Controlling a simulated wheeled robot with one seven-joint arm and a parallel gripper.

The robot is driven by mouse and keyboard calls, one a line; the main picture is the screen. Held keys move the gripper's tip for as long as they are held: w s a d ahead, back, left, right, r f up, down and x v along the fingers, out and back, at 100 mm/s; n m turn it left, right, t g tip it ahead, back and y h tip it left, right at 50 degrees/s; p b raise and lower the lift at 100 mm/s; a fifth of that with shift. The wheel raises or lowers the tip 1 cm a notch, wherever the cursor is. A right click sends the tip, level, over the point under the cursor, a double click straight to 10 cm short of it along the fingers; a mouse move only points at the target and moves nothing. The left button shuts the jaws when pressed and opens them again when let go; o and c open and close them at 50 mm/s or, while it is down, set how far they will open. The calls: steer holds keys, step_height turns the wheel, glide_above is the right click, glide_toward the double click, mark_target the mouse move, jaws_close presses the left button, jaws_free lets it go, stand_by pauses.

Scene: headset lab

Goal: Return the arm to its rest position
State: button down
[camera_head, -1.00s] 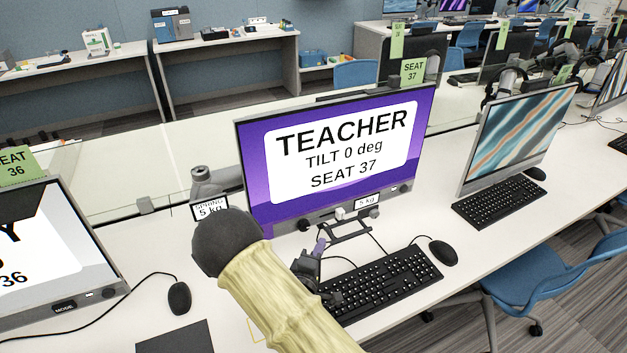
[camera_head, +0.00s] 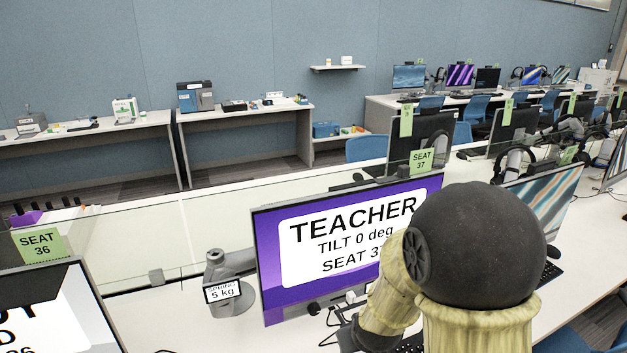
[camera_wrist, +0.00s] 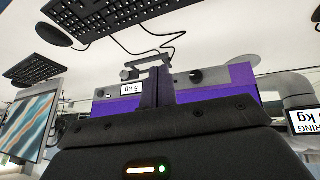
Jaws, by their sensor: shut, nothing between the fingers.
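My arm, with its cream covering and dark round joint (camera_head: 480,245), is raised at the right of the head view and covers part of the monitor. My gripper (camera_wrist: 158,86) shows in the wrist view with its two dark fingers together and nothing between them. In the head view the gripper is mostly hidden behind my arm. The purple monitor (camera_head: 268,260) reads TEACHER, TILT 0 deg and SEAT 37. Its lower edge also shows behind the fingers in the wrist view (camera_wrist: 205,95), which looks upside down.
A grey monitor-arm post (camera_head: 222,270) with a 5 kg label stands left of the monitor. Another monitor (camera_head: 65,315) is at the lower left. A keyboard (camera_wrist: 110,15) and a mouse (camera_wrist: 52,34) lie on the white desk. A low clear partition (camera_head: 190,240) runs behind.

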steer(key=s+d+r+m+g+p, duration=0.1)
steer(key=s+d+r, duration=0.4)
steer(key=s, duration=0.6)
steer(key=r+m+g, duration=0.1)
steer(key=g, duration=0.1)
steer(key=shift+s+r+m+g, duration=0.15)
steer(key=shift+s+m+g, duration=0.15)
steer(key=shift+s+m, duration=0.1)
